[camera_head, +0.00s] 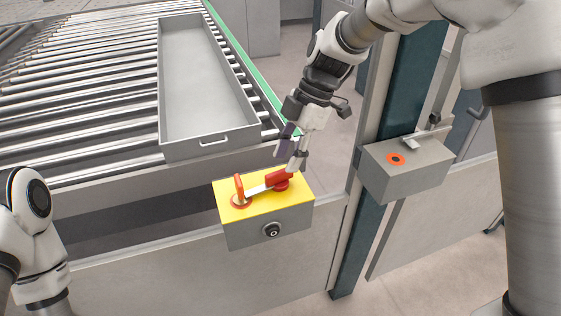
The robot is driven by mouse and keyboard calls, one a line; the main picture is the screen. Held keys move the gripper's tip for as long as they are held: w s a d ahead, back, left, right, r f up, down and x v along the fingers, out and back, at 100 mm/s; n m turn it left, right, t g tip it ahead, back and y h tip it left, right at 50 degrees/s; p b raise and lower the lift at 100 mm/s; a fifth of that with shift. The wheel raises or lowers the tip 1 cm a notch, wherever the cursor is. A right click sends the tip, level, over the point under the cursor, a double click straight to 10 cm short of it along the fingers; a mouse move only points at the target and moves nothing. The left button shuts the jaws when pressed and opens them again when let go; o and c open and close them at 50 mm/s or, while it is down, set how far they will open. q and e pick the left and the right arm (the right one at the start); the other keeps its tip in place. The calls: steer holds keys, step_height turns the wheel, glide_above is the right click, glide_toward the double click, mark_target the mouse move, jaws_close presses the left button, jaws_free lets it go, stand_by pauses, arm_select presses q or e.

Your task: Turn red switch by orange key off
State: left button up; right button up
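A grey box with a yellow top (230,212) is mounted on the low panel. On its top, a red switch handle (278,177) lies at the right over a round red base. An upright orange key (239,187) stands in a round base at the left. A flat silver bar spans between them. My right gripper (289,158) reaches down from above, its fingers apart, with the tips just above or at the right end of the red handle. Contact is unclear. My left arm shows at the lower left, its gripper out of frame.
A black round lock (272,231) is on the box's front. A second grey box (408,168) with an orange ring and a metal lever stands at the right by a dark blue post. A roller conveyor (85,95) holding a grey tray (205,152) lies behind.

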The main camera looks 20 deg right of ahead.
mark_target(280, 171)
steer(key=f, duration=0.1)
steer(key=a+f, duration=0.1)
steer(key=w+f, duration=0.1)
steer(key=f, duration=0.1)
steer(key=shift+a, duration=0.2)
steer(key=shift+w+f, duration=0.15)
steer(key=shift+f, duration=0.05)
steer(key=shift+s+r, duration=0.2)
steer(key=shift+s, duration=0.15)
steer(key=shift+c, duration=0.7)
steer(key=shift+s, duration=0.15)
steer(key=c, duration=0.5)
steer(key=shift+w, duration=0.2)
jaws_close()
arm_select(q)
steer(key=shift+w+r, duration=0.25)
steer(key=shift+w, duration=0.05)
arm_select(e)
steer(key=shift+s, duration=0.1)
steer(key=shift+f, duration=0.1)
